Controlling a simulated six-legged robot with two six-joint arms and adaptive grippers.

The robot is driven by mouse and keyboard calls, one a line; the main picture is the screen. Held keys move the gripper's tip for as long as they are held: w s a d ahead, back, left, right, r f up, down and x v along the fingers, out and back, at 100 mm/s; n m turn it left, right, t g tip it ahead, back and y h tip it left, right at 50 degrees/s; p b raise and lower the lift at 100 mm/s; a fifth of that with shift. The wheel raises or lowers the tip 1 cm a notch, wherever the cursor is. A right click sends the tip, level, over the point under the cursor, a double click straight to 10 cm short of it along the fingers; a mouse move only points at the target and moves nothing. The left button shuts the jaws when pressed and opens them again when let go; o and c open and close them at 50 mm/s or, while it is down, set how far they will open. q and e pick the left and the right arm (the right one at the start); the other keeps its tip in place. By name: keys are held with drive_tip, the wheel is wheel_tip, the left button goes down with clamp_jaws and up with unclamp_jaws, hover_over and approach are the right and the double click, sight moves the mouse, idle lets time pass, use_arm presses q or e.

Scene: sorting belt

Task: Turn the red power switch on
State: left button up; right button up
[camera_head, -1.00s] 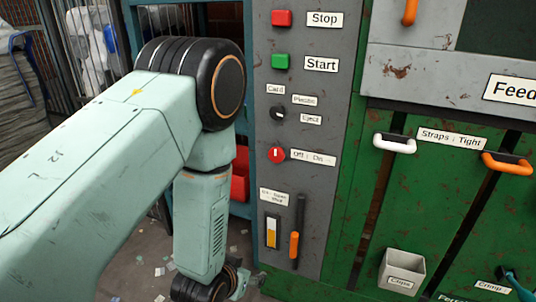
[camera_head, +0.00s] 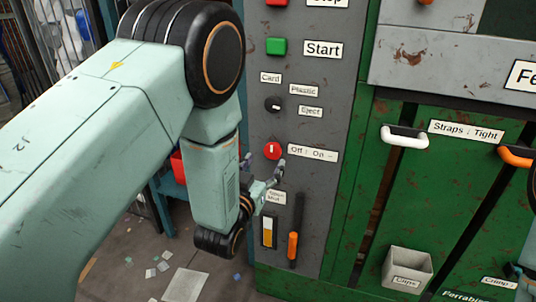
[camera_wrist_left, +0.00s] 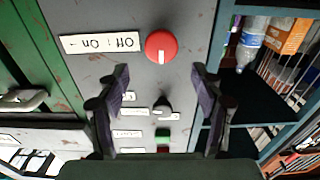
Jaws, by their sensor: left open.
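The red power switch is a round red knob (camera_head: 271,151) on the grey control panel, left of the "Off : On –" label (camera_head: 313,153). Its white mark stands upright, pointing up in the head view. My left gripper (camera_head: 264,170) is open and empty, just in front of the panel around the knob's lower side. In the left wrist view, which is upside down, the knob (camera_wrist_left: 161,45) lies beyond and between the two fingertips (camera_wrist_left: 160,76). The fingers look apart from it. My right gripper cannot be made out.
Above are a green Start button (camera_head: 276,46), a red Stop button (camera_head: 276,2) and a black Card/Plastic/Eject selector (camera_head: 273,104). Below is an orange-handled lever (camera_head: 293,240). A grey Clips bin (camera_head: 408,265) and white strap handle (camera_head: 404,138) are on the right.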

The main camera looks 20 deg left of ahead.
sight(272, 151)
use_arm(q)
drive_tip(key=w, duration=0.3)
drive_tip(key=w+b, duration=0.1)
drive_tip(key=shift+w+f, duration=0.2)
drive_tip(key=shift+f, duration=0.1)
drive_tip(key=shift+w+r, duration=0.2)
drive_tip(key=shift+w, duration=0.3)
drive_tip(key=shift+f, duration=0.1)
drive_tip(key=c, duration=1.2)
